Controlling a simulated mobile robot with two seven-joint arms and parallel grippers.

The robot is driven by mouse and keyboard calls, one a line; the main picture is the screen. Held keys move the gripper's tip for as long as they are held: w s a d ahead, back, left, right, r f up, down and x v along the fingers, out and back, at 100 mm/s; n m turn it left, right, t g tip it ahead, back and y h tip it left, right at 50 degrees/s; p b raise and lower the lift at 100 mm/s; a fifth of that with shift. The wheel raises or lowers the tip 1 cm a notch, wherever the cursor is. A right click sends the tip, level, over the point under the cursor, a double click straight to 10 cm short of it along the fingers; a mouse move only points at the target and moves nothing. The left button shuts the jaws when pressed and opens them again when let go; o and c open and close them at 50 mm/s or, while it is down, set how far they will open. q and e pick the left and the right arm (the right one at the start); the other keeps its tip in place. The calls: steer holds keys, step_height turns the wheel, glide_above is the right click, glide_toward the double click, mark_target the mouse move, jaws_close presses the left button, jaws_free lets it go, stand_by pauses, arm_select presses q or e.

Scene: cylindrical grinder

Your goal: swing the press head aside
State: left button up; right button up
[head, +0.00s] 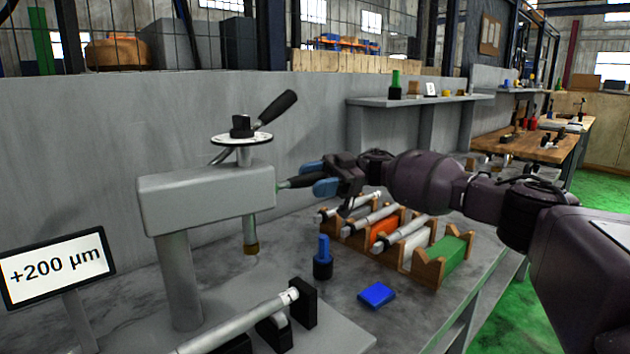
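The press head (205,197) is a grey block on a grey post (180,281), with a spindle (250,228) hanging from its right part. A dial with a black lever (276,107) stands on top. A black handle (296,182) with a green collar sticks out of the head's right end. My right gripper (319,177) comes from the right. Its blue fingertips lie on both sides of the handle's outer end and look closed on it; the near finger partly hides the handle. The head stands over the base, left of the grinding parts. My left gripper is not in view.
A shaft (240,322) lies in supports below the head. A blue-topped peg (323,258) and blue block (376,294) stand to the right. A wooden rack (428,272) holds several shafts. A sign (57,267) reads +200 µm. A grey wall (330,120) runs behind.

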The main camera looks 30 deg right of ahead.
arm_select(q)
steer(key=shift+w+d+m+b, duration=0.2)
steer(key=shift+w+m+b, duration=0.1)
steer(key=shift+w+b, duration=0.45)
arm_select(e)
steer(key=d, duration=1)
steer(key=shift+d, duration=0.3)
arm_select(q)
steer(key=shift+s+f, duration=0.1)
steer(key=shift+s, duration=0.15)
